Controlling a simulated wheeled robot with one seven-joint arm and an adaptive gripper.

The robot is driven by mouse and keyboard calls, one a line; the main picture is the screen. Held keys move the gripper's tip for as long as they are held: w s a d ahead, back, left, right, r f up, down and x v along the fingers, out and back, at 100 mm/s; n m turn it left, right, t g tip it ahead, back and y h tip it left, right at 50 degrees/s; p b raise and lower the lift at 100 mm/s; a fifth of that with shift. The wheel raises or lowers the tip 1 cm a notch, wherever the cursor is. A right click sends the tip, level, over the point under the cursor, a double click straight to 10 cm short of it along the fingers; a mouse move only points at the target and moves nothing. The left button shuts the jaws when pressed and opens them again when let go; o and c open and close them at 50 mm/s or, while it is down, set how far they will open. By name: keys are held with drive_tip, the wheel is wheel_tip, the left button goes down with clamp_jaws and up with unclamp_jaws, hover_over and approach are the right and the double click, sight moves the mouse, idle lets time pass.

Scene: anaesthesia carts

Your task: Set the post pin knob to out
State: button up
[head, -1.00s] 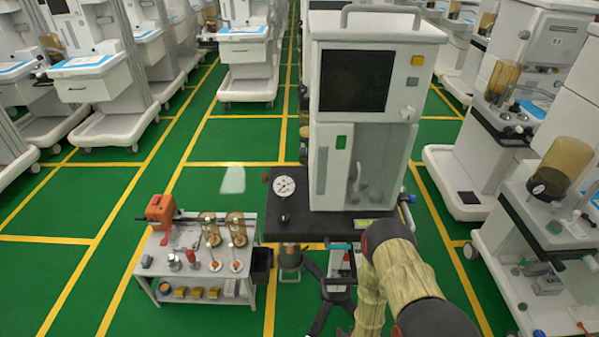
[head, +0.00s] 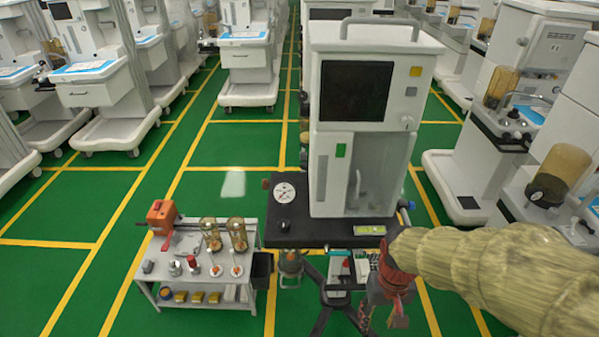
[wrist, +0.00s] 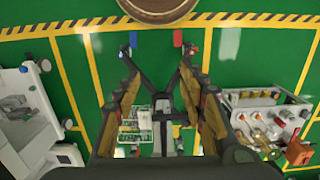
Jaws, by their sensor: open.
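I cannot tell which part is the post pin knob. Candidates in the head view are a small blue knob (head: 408,205) at the right side of the black cart top (head: 300,234) and a small red knob (head: 265,184) at its left edge. My gripper (head: 384,314) hangs below the cart top's front right corner, in front of the black stand. In the wrist view my gripper (wrist: 158,82) has its two fingers spread apart with nothing held between them. The black stand legs (wrist: 160,105) show beyond the fingers.
A white and grey anaesthesia machine (head: 357,145) stands on the black top, beside a round gauge (head: 284,192). A low white table (head: 205,300) with an orange tool (head: 161,214) and jars stands left. More carts stand right (head: 470,150). Green floor is open behind the low table.

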drive_tip(key=s+r+t, duration=0.2)
drive_tip(key=r+t, duration=0.1)
drive_tip(key=r, duration=0.7)
drive_tip(key=s+r+t+p, duration=0.1)
drive_tip(key=s+r+t, duration=0.1)
drive_tip(key=r, duration=0.9)
drive_tip(key=shift+s+d+r+t, duration=0.15)
drive_tip(key=shift+s+t, duration=0.15)
drive_tip(key=shift+t, duration=0.3)
idle(0.3)
